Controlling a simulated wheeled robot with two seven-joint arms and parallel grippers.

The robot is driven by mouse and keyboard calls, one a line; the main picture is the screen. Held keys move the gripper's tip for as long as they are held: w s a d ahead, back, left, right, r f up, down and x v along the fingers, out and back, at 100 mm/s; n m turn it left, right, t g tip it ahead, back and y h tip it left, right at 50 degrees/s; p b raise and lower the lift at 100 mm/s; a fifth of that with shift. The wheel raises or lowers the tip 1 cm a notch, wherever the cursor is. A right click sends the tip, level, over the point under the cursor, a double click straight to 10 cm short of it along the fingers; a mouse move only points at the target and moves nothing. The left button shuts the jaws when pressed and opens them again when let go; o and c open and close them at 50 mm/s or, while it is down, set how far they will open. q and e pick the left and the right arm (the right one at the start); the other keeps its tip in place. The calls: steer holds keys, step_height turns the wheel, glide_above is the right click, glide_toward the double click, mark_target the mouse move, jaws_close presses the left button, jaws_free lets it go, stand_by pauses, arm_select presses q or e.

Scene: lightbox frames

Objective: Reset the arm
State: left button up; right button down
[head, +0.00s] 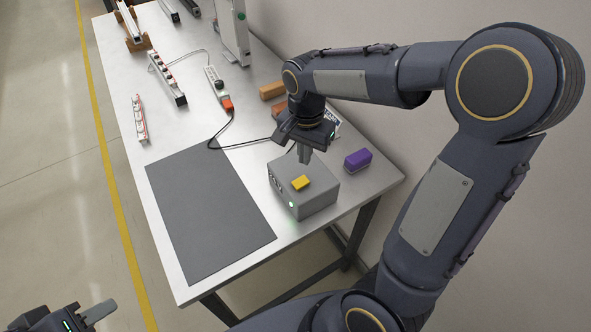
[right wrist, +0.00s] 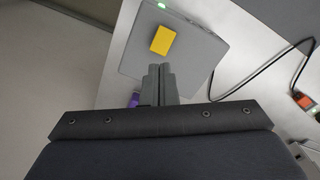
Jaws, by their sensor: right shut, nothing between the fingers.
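My right arm reaches in from the right in the head view. Its gripper (head: 304,156) is shut and empty, above the back part of a grey box (head: 311,196). The right wrist view shows the two fingers of this gripper (right wrist: 160,70) together, pointing at the grey box (right wrist: 196,55). A yellow block (head: 300,182) lies on top of the box, apart from the fingertips; it also shows in the right wrist view (right wrist: 163,40). My left gripper (head: 100,312) shows only partly at the bottom left corner, off the table, and its jaw opening is unclear.
A purple block (head: 357,160) stands right of the box on the table (head: 200,137). A dark mat (head: 208,205) lies left of it, bare. Power strips (head: 167,78), an orange plug (head: 227,104) with a black cable, and brown blocks (head: 272,90) lie further back. A wall is at the right.

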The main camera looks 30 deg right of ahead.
steer(key=s+a+r+n+t+y, duration=0.2)
steer(key=s+n, duration=0.2)
steer(key=s, duration=0.4)
steer(key=s+a+r+n+t+y, duration=0.1)
steer(key=s+a+r+n+t, duration=0.1)
steer(key=s+n, duration=0.3)
steer(key=s+t, duration=0.1)
steer(key=s, duration=0.3)
steer(key=shift+t+y, duration=0.3)
steer(key=shift+y, duration=0.1)
steer(key=shift+r, duration=0.15)
steer(key=w+r+n+g+h+b, duration=0.1)
steer(key=w+g+h+b, duration=0.1)
steer(key=w+b, duration=0.4)
steer(key=w+d+r+n+g+h+b, duration=0.1)
steer(key=w+b, duration=0.4)
steer(key=w, duration=0.6)
steer(key=shift+d+r+n+g+h+b, duration=0.25)
steer(key=shift+r+n+g+h+b, duration=0.15)
steer(key=shift+g+h, duration=0.8)
